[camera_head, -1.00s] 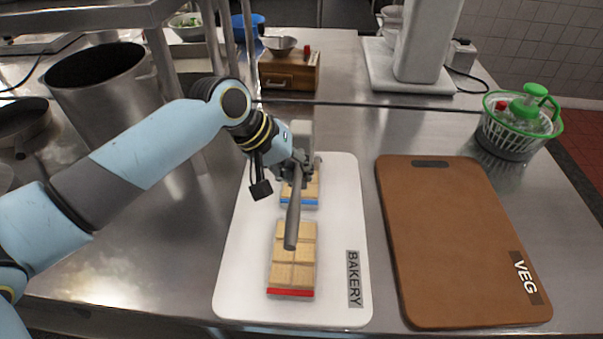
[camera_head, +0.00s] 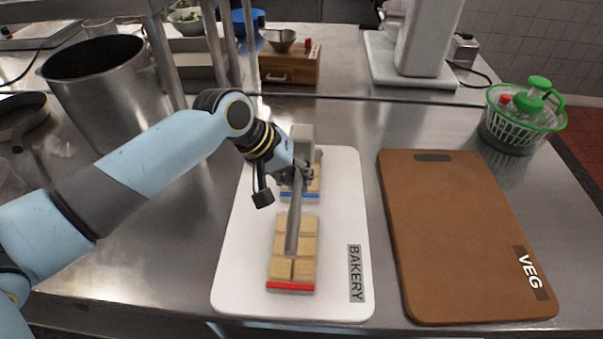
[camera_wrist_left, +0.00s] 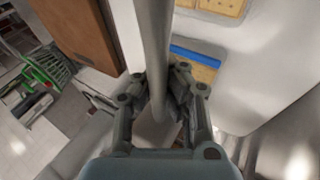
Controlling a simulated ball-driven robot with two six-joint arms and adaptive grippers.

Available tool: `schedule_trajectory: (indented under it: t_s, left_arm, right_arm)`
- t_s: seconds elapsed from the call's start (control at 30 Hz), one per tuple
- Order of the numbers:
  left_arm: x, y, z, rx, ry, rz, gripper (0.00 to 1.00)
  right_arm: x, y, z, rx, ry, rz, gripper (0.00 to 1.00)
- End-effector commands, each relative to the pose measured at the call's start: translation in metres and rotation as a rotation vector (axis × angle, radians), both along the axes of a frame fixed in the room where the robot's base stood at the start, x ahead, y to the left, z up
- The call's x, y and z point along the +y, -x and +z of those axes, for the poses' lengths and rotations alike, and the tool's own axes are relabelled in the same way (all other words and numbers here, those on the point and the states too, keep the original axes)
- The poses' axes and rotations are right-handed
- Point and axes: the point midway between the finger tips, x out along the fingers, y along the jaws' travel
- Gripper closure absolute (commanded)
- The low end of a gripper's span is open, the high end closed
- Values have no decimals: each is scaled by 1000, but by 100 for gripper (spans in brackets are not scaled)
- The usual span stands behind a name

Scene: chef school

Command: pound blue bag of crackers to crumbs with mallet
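My left gripper (camera_head: 298,178) is shut on the grey handle of the mallet (camera_head: 294,222); the handle also runs up between the fingers in the left wrist view (camera_wrist_left: 154,40). The mallet's pale head (camera_head: 302,133) is on the far side of the gripper. The blue bag of crackers (camera_head: 314,187) lies on the white board, partly hidden under the gripper and mallet. Its blue strip also shows in the left wrist view (camera_wrist_left: 194,56). A red bag of crackers (camera_head: 281,268) lies nearer, with the handle's end above it. My right gripper is not in view.
The white BAKERY board (camera_head: 342,215) lies on the steel counter, with the brown VEG board (camera_head: 450,240) to its right. A large pot (camera_head: 108,95) stands at left, a salad spinner (camera_head: 522,118) at far right, and a wooden box (camera_head: 290,68) behind.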

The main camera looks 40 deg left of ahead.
Motion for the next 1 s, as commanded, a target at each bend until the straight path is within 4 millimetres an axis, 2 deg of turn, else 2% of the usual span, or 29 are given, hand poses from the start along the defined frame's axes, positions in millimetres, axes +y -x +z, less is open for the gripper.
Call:
schedule_trajectory:
  t_s: [0.17, 0.4, 0.47, 0.63, 0.7, 0.83, 1.0]
  left_arm:
    - [-1, 0, -25, 0, 1, 1, 100]
    - [0, 0, -21, -1, 1, 0, 100]
    - [0, 0, -15, -1, 0, 0, 100]
    - [0, -1, 20, -3, -1, -1, 100]
    - [1, -1, 25, -5, -2, -2, 100]
    - [0, 0, 36, 0, 0, -1, 100]
    - [0, 0, 38, 0, 0, 0, 100]
  right_arm:
    - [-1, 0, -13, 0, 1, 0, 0]
    - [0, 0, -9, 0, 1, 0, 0]
    - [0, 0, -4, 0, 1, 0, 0]
    - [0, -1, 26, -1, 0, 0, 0]
    - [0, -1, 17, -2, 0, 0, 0]
    - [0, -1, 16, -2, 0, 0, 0]
    - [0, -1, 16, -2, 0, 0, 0]
